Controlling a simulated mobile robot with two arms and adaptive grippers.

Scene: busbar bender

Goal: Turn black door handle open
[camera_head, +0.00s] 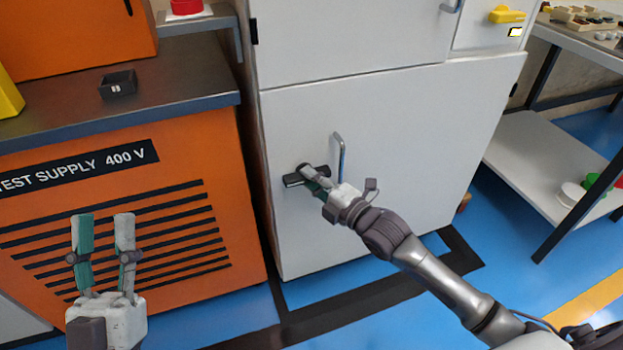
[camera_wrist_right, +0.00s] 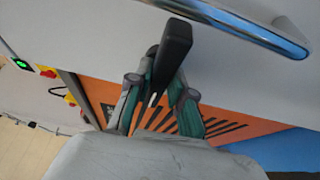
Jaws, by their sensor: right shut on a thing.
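The black door handle (camera_head: 293,180) is on the left part of the lower grey cabinet door (camera_head: 400,130). It lies roughly level in the head view, with its left end showing past the fingers. My right gripper (camera_head: 312,175) is at the handle and shut on it. In the right wrist view the black handle (camera_wrist_right: 172,55) sits between the fingertips of my right gripper (camera_wrist_right: 160,80). The fingers hide part of it. My left gripper (camera_head: 103,220) is open and empty, in front of the orange test supply cabinet (camera_head: 110,215).
A silver bar handle (camera_head: 339,155) stands upright on the same door, just right of my right gripper. It also shows in the right wrist view (camera_wrist_right: 245,25). A shelf table (camera_head: 535,175) stands at the right. A small black box (camera_head: 118,85) sits on the counter at the left.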

